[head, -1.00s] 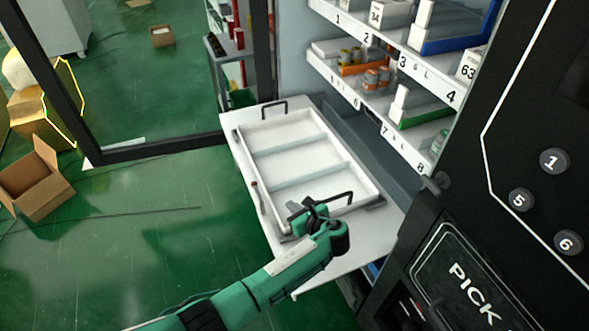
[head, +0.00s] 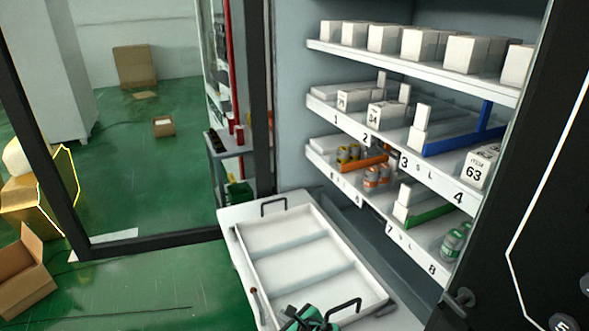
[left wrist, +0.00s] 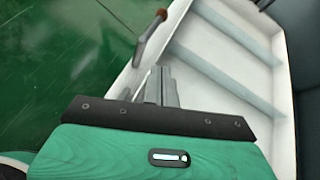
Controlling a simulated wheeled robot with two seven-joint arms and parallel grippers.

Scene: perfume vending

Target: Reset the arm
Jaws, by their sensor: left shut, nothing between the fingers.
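My left gripper (head: 305,318) shows at the bottom edge of the head view, at the near end of the white tray (head: 243,262), left of the tray's near black handle (head: 345,307). In the left wrist view its fingers (left wrist: 160,86) are together with nothing between them, and the tray (left wrist: 205,70) lies beyond them. Most of my left arm is below the head view. My right gripper is in neither view.
The tray stands on a white table (head: 228,216) beside shelves (head: 395,120) of boxes and cans. A black-framed machine front (head: 540,220) is at the right.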

